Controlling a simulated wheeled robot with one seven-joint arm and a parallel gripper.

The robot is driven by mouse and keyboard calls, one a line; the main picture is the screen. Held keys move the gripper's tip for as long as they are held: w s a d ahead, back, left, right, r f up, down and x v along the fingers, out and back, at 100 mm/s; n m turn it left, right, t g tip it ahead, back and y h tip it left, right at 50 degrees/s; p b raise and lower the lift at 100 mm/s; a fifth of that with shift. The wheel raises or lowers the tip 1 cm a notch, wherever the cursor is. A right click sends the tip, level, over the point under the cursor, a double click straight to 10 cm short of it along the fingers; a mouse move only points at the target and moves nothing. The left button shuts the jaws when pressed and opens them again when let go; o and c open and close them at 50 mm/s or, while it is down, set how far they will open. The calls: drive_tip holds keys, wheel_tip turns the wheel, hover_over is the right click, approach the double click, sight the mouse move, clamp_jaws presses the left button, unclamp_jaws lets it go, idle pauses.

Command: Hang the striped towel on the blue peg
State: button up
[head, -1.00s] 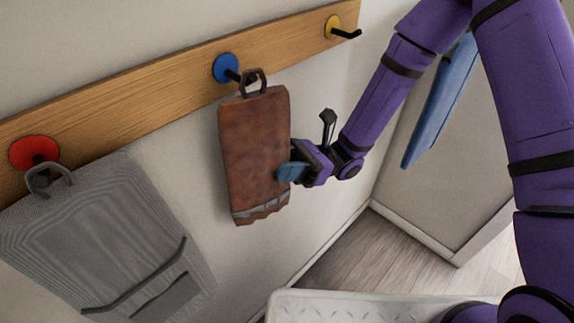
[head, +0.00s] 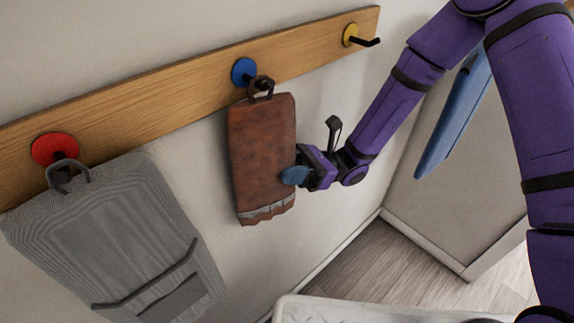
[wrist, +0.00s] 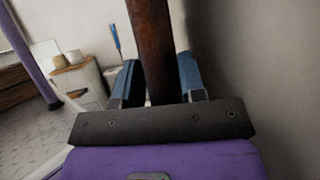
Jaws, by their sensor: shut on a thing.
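A brown towel (head: 262,150) with a pale grey stripe near its bottom hangs upright below the blue peg (head: 243,72) in the head view. Its dark loop (head: 262,88) overlaps the tip of the peg; I cannot tell whether the loop is around the peg or just in front of it. In the wrist view the brown towel (wrist: 153,45) stands edge-on between the two blue fingers. A grey, finely lined towel (head: 115,230) hangs by its loop at the red peg (head: 55,150).
The wooden rail (head: 160,105) runs along the wall, with a yellow peg (head: 350,35) at its right end. A blue flat item (head: 455,110) hangs behind my arm. A white ridged surface (head: 380,310) is at the bottom. The wall between the towels is clear.

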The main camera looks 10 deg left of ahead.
drive_tip(key=o, duration=1.1)
drive_tip(key=v, duration=1.1)
drive_tip(key=s+d+r+n+t+h, duration=0.3)
drive_tip(key=s+d+r+t+h, duration=0.2)
drive_tip(key=d+r, duration=0.4)
drive_tip(key=s+d+r+n+t+h, duration=0.4)
drive_tip(key=d+r+t+h, duration=0.3)
drive_tip(key=d+r, duration=0.2)
drive_tip(key=s+d+r+n+t+h, duration=0.4)
drive_tip(key=s+d+r+t+h, duration=0.2)
drive_tip(key=d+r, duration=0.3)
drive_tip(key=shift+s+d+h, duration=0.3)
drive_tip(key=shift+s+d, duration=0.15)
drive_tip(key=shift+s, duration=0.1)
drive_tip(key=shift+r, duration=0.1)
